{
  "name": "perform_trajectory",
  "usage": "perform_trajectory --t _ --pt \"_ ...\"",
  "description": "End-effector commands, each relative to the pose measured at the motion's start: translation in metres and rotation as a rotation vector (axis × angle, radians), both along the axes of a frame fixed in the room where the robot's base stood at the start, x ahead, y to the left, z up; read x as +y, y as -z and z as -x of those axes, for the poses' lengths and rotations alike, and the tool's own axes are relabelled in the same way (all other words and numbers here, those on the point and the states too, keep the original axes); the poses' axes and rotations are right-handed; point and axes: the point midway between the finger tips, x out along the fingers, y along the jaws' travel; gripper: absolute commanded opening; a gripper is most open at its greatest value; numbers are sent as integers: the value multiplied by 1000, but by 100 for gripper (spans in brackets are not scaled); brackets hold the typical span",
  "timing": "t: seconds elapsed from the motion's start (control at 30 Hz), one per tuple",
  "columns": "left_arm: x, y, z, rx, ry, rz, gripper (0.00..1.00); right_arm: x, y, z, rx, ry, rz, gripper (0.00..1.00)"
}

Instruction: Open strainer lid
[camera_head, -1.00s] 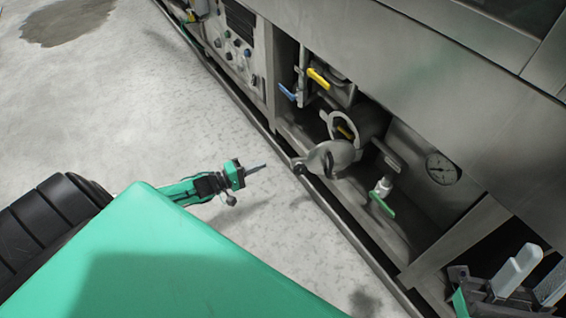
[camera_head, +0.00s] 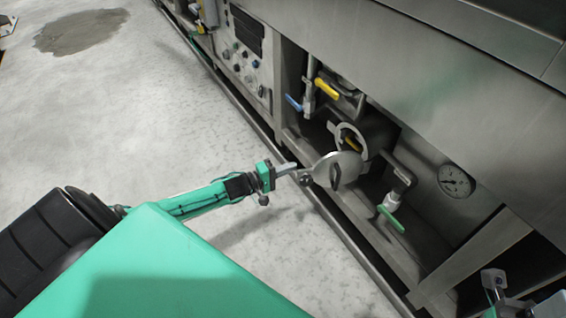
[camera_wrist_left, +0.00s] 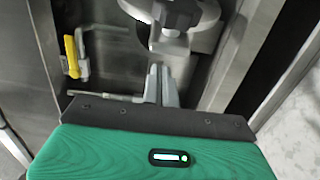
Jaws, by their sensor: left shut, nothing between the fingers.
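The strainer lid (camera_head: 343,168) is a round metal disc with a dark handle on its face. It stands swung out from the strainer's ring-shaped mouth (camera_head: 338,130), in the low bay of the washer. My left gripper (camera_head: 287,168) is shut and empty, with its fingertips close to the left edge of the lid, near a small round knob (camera_head: 306,179). In the left wrist view, the shut fingers (camera_wrist_left: 161,84) point at a metal fitting (camera_wrist_left: 173,42) below the lid; I cannot tell whether they touch. My right gripper (camera_head: 495,284) is partly cut off at the lower right.
Yellow (camera_head: 327,87), blue (camera_head: 294,102) and green (camera_head: 391,218) valve handles surround the strainer. A pressure gauge (camera_head: 456,181) is to the right. A low frame rail (camera_head: 335,232) runs along the washer's front. The concrete floor (camera_head: 190,110) on the left is clear.

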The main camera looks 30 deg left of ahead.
Motion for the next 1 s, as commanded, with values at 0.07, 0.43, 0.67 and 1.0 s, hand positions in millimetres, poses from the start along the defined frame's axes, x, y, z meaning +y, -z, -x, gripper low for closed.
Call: perform_trajectory --t 0.07,0.43,0.67,1.0 --pt "-5 2 5 2 0 1 0 0 1 0 -1 0 0 36" --pt "-9 0 10 1 0 0 0 0 -3 -1 -13 -1 1 36" --pt "-10 0 11 1 -2 0 0 0 -4 0 -16 0 1 36" --pt "-18 -2 20 3 -44 3 0 0 -7 0 17 0 -1 36"
